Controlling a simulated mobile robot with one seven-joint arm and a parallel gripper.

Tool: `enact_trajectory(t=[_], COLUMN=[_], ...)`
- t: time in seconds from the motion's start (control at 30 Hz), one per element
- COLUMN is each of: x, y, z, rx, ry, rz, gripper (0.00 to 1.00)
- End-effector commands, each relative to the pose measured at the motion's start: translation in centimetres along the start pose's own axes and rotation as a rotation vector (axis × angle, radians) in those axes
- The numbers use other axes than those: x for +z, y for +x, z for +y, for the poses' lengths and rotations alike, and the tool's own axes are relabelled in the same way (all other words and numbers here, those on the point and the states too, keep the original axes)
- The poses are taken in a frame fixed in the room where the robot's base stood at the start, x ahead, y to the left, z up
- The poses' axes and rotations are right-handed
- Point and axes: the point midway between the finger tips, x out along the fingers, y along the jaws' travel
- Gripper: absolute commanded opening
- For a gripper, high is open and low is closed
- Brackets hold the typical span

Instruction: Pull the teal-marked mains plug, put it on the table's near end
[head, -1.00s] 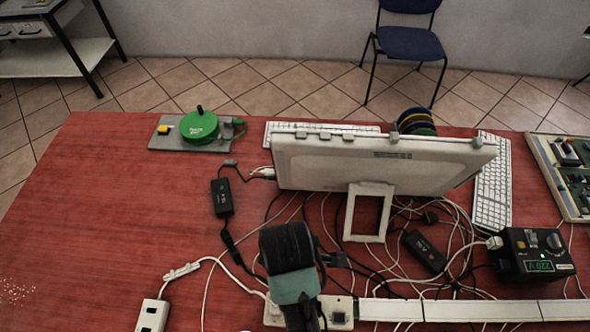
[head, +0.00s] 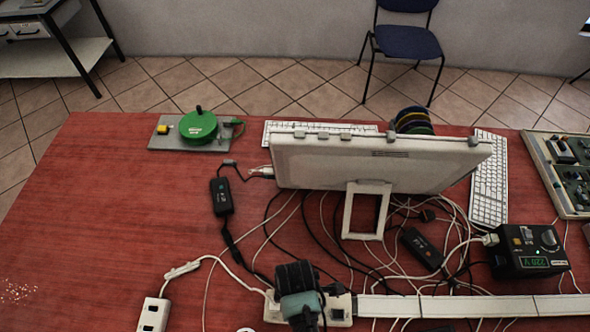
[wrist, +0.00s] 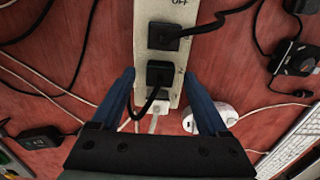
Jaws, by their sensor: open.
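A pale power strip (wrist: 152,15) shows in the wrist view, with a black plug (wrist: 160,72) seated in it between my fingertips and another black plug (wrist: 163,37) beyond. A white plug or connector (wrist: 157,108) lies nearer my gripper. I cannot make out a teal mark on any of them. My gripper (wrist: 160,75) is open, its blue fingers either side of the nearer black plug, with gaps visible. In the head view my arm hides part of the strip (head: 272,312) and my fingertips. The red table (head: 110,220) has bare surface at left.
Loose black and white cables cross the table around the strip. A monitor (head: 375,160), black adapters (head: 221,197), a 220 V box (head: 530,250) and a white cable duct (head: 450,307) stand nearby. A white socket block (head: 153,314) lies at lower left.

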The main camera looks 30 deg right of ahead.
Motion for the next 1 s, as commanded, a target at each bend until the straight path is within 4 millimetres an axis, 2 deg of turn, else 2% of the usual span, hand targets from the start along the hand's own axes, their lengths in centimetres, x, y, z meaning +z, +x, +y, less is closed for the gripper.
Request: enact_trajectory(t=[0.17, 0.47, 0.8, 0.9, 0.97, 1.0], x=[0.02, 0.01, 0.00, 0.00, 0.00, -0.01], y=[1.05, 1.15, 1.13, 1.13, 1.12, 1.12], z=[-0.01, -0.01, -0.01, -0.02, -0.02, -0.02], rx=[0.000, 0.000, 0.000, 0.000, 0.000, 0.000], ry=[0.000, 0.000, 0.000, 0.000, 0.000, 0.000], rz=[0.000, 0.000, 0.000, 0.000, 0.000, 0.000], gripper=[0.78, 0.76, 0.14, 0.00, 0.00, 0.34])
